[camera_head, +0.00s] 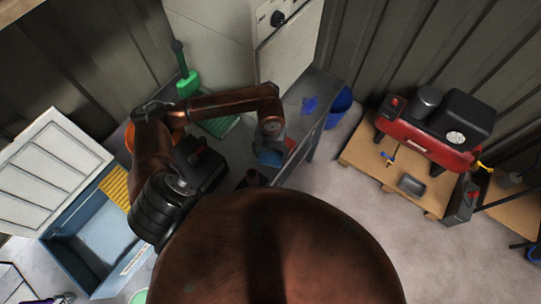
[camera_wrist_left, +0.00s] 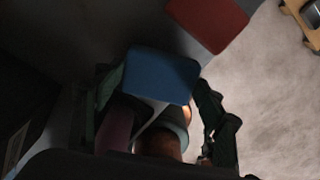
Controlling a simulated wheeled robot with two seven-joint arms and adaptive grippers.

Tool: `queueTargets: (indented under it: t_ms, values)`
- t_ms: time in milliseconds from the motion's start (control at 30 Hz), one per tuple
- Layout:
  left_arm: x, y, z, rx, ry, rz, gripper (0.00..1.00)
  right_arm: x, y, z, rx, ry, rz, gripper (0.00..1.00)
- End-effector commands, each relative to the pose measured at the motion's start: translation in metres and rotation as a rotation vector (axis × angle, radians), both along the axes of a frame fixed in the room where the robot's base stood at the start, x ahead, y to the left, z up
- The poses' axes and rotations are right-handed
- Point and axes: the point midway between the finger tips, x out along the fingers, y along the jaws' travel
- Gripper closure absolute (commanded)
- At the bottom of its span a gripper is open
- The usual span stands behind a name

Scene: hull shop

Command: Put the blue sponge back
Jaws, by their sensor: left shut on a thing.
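The blue sponge (camera_wrist_left: 160,75) is between the two dark fingers of my left gripper (camera_wrist_left: 156,88) in the left wrist view. The gripper is shut on it. In the head view my left arm reaches across the grey bench, and the left gripper (camera_head: 270,140) points down near the bench's right end. The blue sponge (camera_head: 268,157) shows just below it. I cannot tell whether the sponge touches the bench. A red flat block (camera_wrist_left: 208,20) lies just beyond the sponge; it also shows in the head view (camera_head: 289,143). My right gripper is not in view.
A blue parts washer with an open lid (camera_head: 55,160) is at left. A red compressor (camera_head: 430,130) sits on a pallet at right.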

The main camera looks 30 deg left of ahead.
Motion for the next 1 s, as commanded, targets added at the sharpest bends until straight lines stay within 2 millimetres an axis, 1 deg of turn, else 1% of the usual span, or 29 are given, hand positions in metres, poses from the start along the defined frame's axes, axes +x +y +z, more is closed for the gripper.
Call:
queueTargets:
  t_ms: [33, 133, 367, 500, 533, 767, 1000]
  values:
    - [-0.001, 0.0, -0.008, -0.001, 0.005, 0.002, 0.58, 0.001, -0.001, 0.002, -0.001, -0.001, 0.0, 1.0]
    - [0.0, 0.0, -0.016, 0.0, 0.001, 0.001, 0.58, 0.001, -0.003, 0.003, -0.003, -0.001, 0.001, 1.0]
    - [0.0, 0.0, -0.017, 0.0, 0.0, 0.0, 0.58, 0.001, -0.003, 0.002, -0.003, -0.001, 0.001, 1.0]
    - [0.0, 0.0, -0.021, 0.0, 0.0, 0.0, 0.58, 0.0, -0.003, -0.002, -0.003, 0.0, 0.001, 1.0]
    - [0.0, 0.0, -0.02, 0.0, 0.0, 0.0, 0.34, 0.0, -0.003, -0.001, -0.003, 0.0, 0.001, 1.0]
    - [0.0, 0.0, -0.02, 0.0, 0.0, 0.0, 0.18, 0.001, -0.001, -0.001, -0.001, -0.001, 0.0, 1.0]
    - [0.0, 0.0, -0.019, 0.0, 0.0, 0.0, 0.18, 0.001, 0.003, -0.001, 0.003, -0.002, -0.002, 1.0]
